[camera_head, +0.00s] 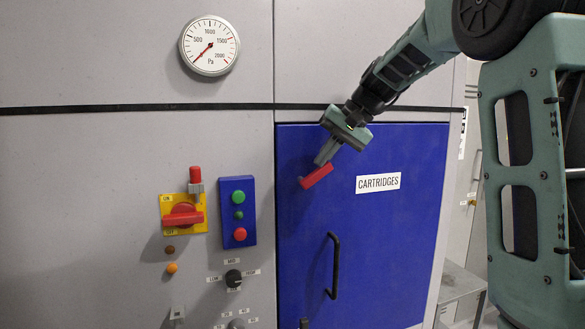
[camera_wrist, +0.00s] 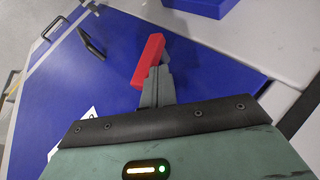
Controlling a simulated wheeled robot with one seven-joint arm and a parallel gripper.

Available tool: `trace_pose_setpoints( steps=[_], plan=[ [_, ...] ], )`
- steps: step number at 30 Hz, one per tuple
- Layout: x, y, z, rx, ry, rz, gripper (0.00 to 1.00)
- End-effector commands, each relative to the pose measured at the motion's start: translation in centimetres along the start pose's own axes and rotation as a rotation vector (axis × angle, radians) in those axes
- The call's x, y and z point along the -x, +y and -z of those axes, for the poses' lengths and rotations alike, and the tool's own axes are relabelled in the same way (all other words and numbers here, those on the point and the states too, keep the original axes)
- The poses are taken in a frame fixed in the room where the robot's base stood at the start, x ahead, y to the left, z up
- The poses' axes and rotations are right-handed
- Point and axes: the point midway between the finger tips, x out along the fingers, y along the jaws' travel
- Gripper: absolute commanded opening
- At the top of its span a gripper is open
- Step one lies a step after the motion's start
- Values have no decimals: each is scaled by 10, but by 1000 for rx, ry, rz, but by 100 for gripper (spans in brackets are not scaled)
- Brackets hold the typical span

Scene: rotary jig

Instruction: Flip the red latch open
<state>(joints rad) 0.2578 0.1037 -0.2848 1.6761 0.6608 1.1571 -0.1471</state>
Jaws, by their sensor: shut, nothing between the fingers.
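The red latch (camera_head: 316,177) is a tilted red bar in front of the blue door's upper left part. In the wrist view the red latch (camera_wrist: 148,60) lies just ahead of my fingertips, across the blue surface near the door's edge. My gripper (camera_head: 326,156) comes down from the upper right, its fingers shut and empty. In the wrist view the shut fingertips (camera_wrist: 157,82) are at the latch's side, touching or nearly touching it. The latch's mount is hidden.
The blue door (camera_head: 400,240) has a CARTRIDGES label (camera_head: 378,183) and a black handle (camera_head: 334,265). Left of it are a blue button box (camera_head: 238,218), a red rotary switch (camera_head: 183,215) on a yellow plate, and a red-capped lever (camera_head: 195,175). A gauge (camera_head: 209,46) hangs above.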

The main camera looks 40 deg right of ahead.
Motion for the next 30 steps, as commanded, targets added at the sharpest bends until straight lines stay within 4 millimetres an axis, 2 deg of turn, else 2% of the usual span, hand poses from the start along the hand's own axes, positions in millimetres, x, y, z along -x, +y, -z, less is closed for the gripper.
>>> trace_pose_setpoints(
  steps=[1,4,16,30],
  plan=[
    [-5,10,0,-22,-6,38,0],
    [-6,17,2,-57,-26,122,0],
    [-12,36,3,-170,-88,398,0],
    [-14,42,3,-167,-89,396,0]
  ],
)
